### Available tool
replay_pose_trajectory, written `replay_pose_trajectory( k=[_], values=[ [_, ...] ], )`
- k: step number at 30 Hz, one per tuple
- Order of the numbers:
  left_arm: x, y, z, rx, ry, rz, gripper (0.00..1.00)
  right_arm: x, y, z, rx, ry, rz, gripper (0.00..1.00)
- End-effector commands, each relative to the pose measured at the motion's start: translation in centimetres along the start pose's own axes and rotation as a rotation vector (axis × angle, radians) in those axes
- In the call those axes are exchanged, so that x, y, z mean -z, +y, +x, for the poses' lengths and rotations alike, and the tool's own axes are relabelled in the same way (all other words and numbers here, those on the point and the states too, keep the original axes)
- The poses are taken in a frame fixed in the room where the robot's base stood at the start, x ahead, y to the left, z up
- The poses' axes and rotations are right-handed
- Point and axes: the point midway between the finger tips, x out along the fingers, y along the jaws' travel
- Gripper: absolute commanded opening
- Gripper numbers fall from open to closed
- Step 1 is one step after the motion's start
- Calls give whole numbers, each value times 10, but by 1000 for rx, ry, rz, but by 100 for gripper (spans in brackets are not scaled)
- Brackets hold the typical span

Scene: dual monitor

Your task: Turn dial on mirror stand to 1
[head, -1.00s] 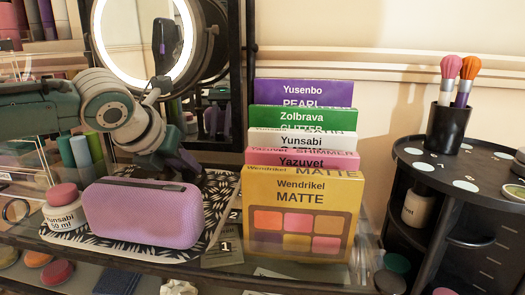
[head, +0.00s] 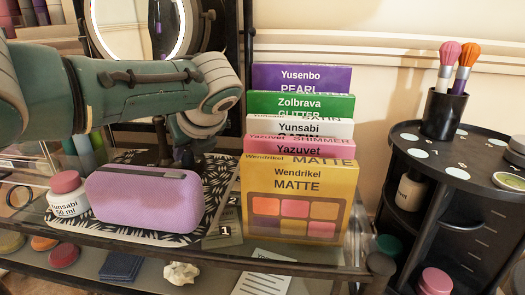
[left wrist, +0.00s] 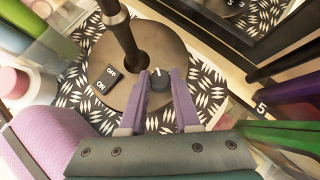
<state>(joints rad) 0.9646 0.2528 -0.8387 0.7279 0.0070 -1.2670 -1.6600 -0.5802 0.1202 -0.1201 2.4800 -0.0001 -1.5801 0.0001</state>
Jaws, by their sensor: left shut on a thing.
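The mirror (head: 140,25) with its lit ring stands at the back left, partly covered by my left arm. In the left wrist view its round brown base (left wrist: 185,52) carries a dark post, an ON/OFF switch (left wrist: 103,83) and a small black dial (left wrist: 159,80) with a light mark. My left gripper (left wrist: 161,77) has its purple fingers on either side of the dial and is shut on it. In the head view this gripper (head: 187,160) is low behind the purple case, mostly hidden. I cannot read a setting at the dial. My right gripper is not in view.
The purple case (head: 145,200) and a Yunsabi jar (head: 67,195) stand in front of the mirror base on the patterned tray (head: 218,205). Upright palette boxes (head: 300,200) stand close on the right. A black brush holder (head: 444,113) tops a round organizer further right.

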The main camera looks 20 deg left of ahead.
Motion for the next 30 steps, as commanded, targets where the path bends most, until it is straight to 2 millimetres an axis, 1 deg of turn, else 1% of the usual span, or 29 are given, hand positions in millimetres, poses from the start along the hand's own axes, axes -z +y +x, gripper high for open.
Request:
replay_pose_trajectory(
  k=[1, 7, 23, 24, 27, 30],
  values=[
    [3, -2, 3, -12, 0, -17, 0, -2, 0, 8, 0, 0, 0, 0],
    [3, -1, 2, -57, 0, -61, 0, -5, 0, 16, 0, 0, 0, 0],
    [2, 0, 2, -76, 1, -77, 0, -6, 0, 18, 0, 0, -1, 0],
    [2, 0, 2, -76, 1, -77, 33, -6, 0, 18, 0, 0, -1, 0],
    [2, 0, 2, -76, 1, -77, 43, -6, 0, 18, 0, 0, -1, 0],
    [1, -1, 1, -76, 0, -76, 43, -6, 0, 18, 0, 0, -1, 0]
  ],
)
